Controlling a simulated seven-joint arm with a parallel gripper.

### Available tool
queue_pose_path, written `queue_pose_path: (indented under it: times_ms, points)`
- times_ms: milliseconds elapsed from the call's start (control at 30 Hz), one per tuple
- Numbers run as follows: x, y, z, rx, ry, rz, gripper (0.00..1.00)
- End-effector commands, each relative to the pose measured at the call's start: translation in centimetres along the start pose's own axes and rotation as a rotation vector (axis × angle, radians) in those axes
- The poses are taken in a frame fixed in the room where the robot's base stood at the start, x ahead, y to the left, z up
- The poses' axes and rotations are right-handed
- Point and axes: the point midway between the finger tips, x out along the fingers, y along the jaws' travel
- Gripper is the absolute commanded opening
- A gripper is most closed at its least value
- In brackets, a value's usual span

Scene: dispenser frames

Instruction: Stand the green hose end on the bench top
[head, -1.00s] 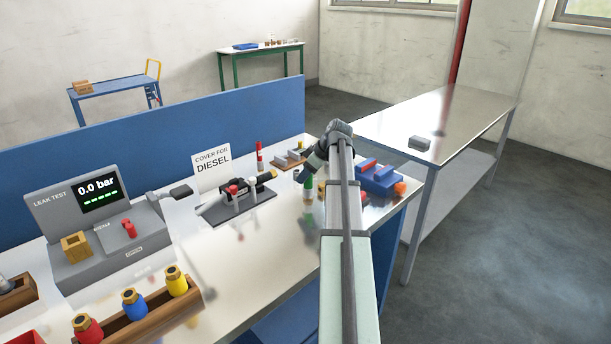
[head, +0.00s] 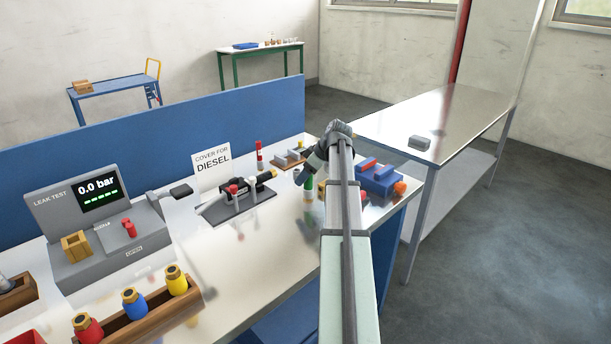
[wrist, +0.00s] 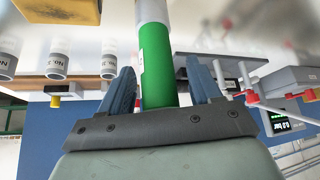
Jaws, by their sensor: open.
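The green hose end (head: 308,184) is upright at the right part of the shiny bench top (head: 255,262), with its pale lower part at or very near the surface. My gripper (head: 304,178) is at its upper part. In the wrist view the green hose end (wrist: 158,72) lies between the two blue fingers of my gripper (wrist: 163,82). A gap shows on both sides, so the fingers are open around it. Its pale end reaches toward the bench surface. My arm hides part of the area to its right.
A blue block with an orange knob (head: 379,180) is close on the right. A black fixture (head: 238,200) and the DIESEL sign (head: 212,171) stand left. A red-topped item (head: 259,156) is behind. The leak tester (head: 97,228) and a wooden rack (head: 150,308) are farther left. The front middle is clear.

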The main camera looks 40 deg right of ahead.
Motion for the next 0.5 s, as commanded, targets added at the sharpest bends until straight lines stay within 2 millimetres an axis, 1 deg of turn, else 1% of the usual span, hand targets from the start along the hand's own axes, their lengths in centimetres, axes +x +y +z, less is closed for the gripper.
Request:
queue_pose_path:
  times_ms: [167, 500]
  points:
    - [-1.9, 0.0, -0.1, 0.0, 0.001, 0.002, 0.63]
    - [-8.2, 0.1, -0.1, 0.0, 0.001, 0.003, 0.63]
